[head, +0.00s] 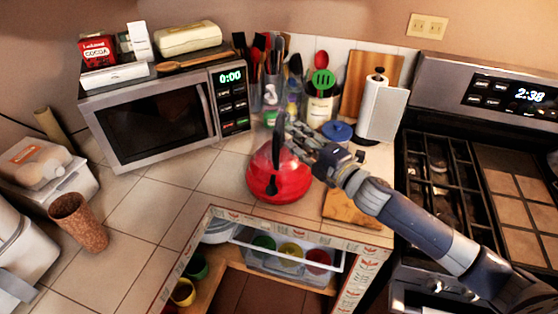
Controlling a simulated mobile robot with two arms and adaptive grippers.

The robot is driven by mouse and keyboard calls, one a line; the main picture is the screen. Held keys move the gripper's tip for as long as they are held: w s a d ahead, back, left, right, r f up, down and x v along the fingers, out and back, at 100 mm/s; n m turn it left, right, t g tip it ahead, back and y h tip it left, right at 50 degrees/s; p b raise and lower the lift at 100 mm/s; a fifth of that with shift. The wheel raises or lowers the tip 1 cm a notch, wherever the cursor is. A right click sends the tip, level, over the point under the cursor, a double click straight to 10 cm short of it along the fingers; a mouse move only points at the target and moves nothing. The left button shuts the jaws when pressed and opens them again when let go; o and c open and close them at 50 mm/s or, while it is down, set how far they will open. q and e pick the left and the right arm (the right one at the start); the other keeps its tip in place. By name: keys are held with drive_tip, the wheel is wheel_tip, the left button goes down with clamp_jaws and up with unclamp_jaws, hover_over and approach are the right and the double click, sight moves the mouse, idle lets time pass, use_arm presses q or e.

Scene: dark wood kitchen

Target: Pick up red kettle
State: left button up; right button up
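The red kettle (275,182) stands on the tiled corner counter, right of the microwave and near the front edge. Its dark handle rises above the lid. My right gripper (287,132) reaches in from the right and is at the top of the kettle, by the handle. The fingers overlap the handle in the picture, and I cannot tell whether they are closed on it. The kettle looks upright and seems to rest on the counter. My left gripper is not in view.
A microwave (153,118) stands behind left. Utensil holders (319,108), a blue-lidded container (337,131) and a paper towel roll (381,107) stand behind the kettle. A wooden board (356,209) lies right of it. The stove (440,180) is further right. Tiles (165,205) left of the kettle are clear.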

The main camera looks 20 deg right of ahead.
sight(278, 122)
drive_tip(key=shift+x, duration=1.25)
drive_tip(key=shift+w+a+p, duration=0.3)
drive_tip(key=shift+w+p, duration=0.15)
drive_tip(key=shift+p, duration=0.25)
drive_tip(key=x, duration=0.2)
drive_tip(key=p+x, duration=0.1)
drive_tip(key=x, duration=0.1)
drive_tip(key=shift+a+f, duration=0.1)
drive_tip(key=shift+f, duration=0.15)
drive_tip(key=shift+s, duration=0.1)
clamp_jaws()
drive_tip(key=shift+r, duration=0.4)
drive_tip(key=shift+f, duration=0.1)
